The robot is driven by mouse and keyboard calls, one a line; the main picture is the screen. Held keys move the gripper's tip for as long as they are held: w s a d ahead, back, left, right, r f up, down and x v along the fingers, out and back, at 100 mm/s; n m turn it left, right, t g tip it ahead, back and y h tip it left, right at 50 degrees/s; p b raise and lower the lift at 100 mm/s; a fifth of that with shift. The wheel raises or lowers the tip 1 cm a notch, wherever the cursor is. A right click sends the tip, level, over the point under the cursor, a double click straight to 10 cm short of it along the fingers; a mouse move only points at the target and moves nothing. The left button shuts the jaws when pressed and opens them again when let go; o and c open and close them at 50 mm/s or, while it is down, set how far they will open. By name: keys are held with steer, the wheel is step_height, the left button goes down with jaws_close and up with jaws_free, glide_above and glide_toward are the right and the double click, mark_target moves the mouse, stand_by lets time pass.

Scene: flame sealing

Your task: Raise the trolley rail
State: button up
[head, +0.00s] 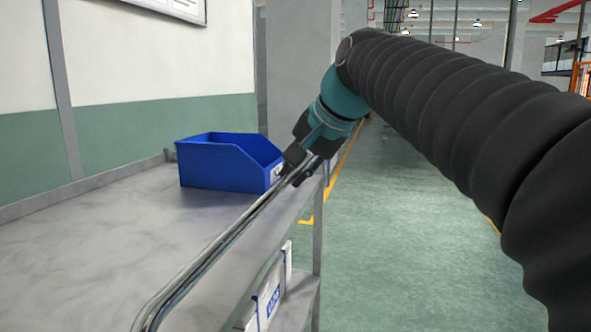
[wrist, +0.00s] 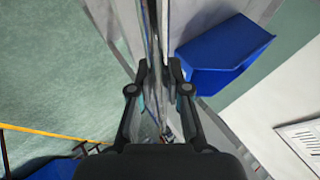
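The trolley rail (head: 215,248) is a shiny metal bar along the right edge of the trolley's grey top (head: 110,235). It bends down at its near end. My gripper (head: 301,171) is at the rail's far part, just right of the blue bin, with its fingers around the bar. In the wrist view, my gripper (wrist: 159,72) has its two dark fingers partly closed, one on each side of the rail, and they look shut on it. The exact contact is small and dark. The rail's far end is hidden behind my gripper.
An open blue bin (head: 222,165) stands on the trolley top close to my gripper; it also shows in the wrist view (wrist: 222,55). A white labelled box (head: 266,300) sits on the lower shelf. A wall borders the left. Green floor (head: 400,250) on the right is clear.

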steer(key=o, duration=0.4)
steer(key=shift+w+a, duration=0.1)
steer(key=shift+a, duration=0.15)
steer(key=shift+d, duration=0.1)
steer(key=v, duration=1.2)
